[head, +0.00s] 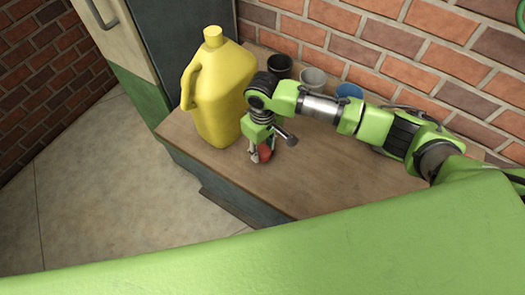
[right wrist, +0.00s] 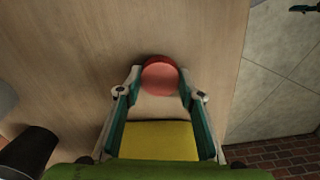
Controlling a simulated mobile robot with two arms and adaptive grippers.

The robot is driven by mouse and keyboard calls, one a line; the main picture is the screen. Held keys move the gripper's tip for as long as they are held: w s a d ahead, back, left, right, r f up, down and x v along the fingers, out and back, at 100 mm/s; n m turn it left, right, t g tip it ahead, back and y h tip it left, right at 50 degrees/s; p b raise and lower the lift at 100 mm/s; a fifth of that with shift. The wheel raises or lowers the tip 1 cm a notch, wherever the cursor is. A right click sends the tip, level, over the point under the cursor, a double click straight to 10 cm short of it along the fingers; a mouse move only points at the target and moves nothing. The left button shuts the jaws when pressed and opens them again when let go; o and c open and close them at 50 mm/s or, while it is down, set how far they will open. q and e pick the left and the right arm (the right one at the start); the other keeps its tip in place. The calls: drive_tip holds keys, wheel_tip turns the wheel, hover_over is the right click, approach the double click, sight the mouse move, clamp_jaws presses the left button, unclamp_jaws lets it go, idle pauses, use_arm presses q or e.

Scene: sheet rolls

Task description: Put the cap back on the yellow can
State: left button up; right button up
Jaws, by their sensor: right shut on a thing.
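The yellow can (head: 222,92) stands upright at the left end of the wooden worktop, its handle to the left. Its neck (head: 213,37) at the top shows bare yellow, with no red cap on it. My right gripper (head: 261,152) points down just right of the can's lower part, close to the worktop. It is shut on the red cap (head: 265,153). In the right wrist view the red cap (right wrist: 160,76) sits between the fingertips, over the wood surface. I cannot tell whether the cap touches the worktop. My left gripper is not in view.
A black cup (head: 280,66), a grey cup (head: 313,79) and a blue cup (head: 349,91) stand along the brick wall behind my right arm. A cabinet (head: 124,45) stands left of the can. The worktop (head: 300,180) is clear toward its front edge.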

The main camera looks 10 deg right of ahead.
sight(262, 150)
drive_tip(key=shift+r, duration=0.4)
wheel_tip(262, 150, up, 2)
drive_tip(key=shift+w+r, duration=0.1)
drive_tip(key=shift+r, duration=0.05)
drive_tip(key=s+r+b, duration=0.1)
drive_tip(key=s+r, duration=0.9)
drive_tip(key=s, duration=0.4)
drive_tip(key=shift+a+b, duration=0.4)
drive_tip(key=shift+s, duration=0.1)
